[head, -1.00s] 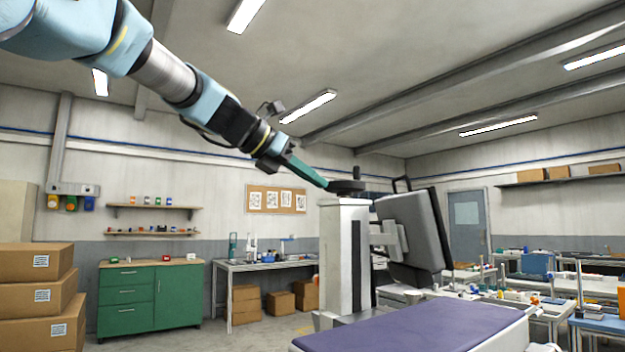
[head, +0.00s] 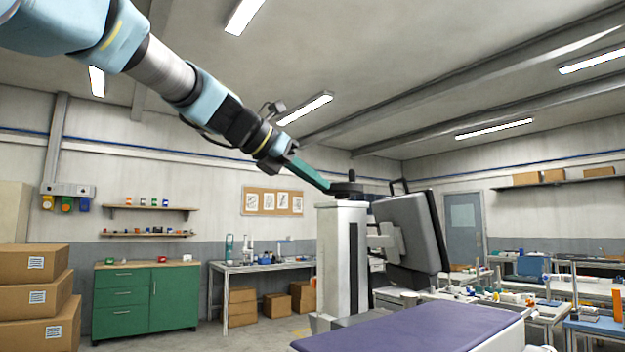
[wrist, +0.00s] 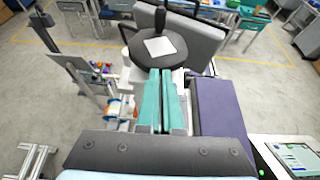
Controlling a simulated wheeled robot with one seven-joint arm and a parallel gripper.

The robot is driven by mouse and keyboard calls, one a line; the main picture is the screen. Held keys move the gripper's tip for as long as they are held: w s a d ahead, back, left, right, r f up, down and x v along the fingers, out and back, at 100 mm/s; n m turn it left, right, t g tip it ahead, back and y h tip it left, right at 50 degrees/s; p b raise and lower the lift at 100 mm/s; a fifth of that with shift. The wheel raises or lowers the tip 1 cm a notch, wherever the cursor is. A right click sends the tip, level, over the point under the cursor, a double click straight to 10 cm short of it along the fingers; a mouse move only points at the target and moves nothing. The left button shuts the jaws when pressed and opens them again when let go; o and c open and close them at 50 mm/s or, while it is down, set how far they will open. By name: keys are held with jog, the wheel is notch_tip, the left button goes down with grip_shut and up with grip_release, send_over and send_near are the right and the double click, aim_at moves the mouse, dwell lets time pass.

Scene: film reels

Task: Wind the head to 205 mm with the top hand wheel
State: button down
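The top hand wheel (head: 347,188) is a dark disc with an upright knob (head: 352,174), on top of a white column (head: 341,250). In the wrist view the wheel (wrist: 178,52) has a pale square at its middle and its knob (wrist: 160,17) at the far side. My gripper (head: 326,186) reaches it from the left; its teal fingers (wrist: 161,72) lie side by side with a thin gap and end at the near rim. I cannot tell whether they touch it. The head (head: 407,235), a dark tilted panel, hangs on the column's right. No millimetre scale is readable.
A purple-topped bed (head: 415,328) lies in front of the column. A workbench (head: 262,265) and a green cabinet (head: 147,300) stand behind, with stacked boxes (head: 35,300) at left. Cluttered tables fill the right. The air around my arm is clear.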

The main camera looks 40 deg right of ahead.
jog(key=shift+s+d+r, duration=0.2)
jog(key=shift+s+d, duration=0.05)
jog(key=shift+s, duration=0.2)
jog(key=shift+s+d+r, duration=0.2)
jog(key=shift+s, duration=0.25)
jog(key=shift+s+a+f+b, duration=0.25)
jog(key=shift+s+a+b, duration=0.05)
jog(key=shift+b, duration=0.05)
jog(key=shift+s+a+f+b, duration=0.1)
jog(key=shift+a+b, duration=0.25)
jog(key=shift+a, duration=0.5)
jog(key=shift+w+d+p, duration=0.2)
jog(key=shift+w+p, duration=0.15)
jog(key=shift+w, duration=1.1)
jog(key=shift+w+d+p, duration=0.15)
jog(key=shift+w+p, duration=0.2)
jog(key=shift+w, duration=1.05)
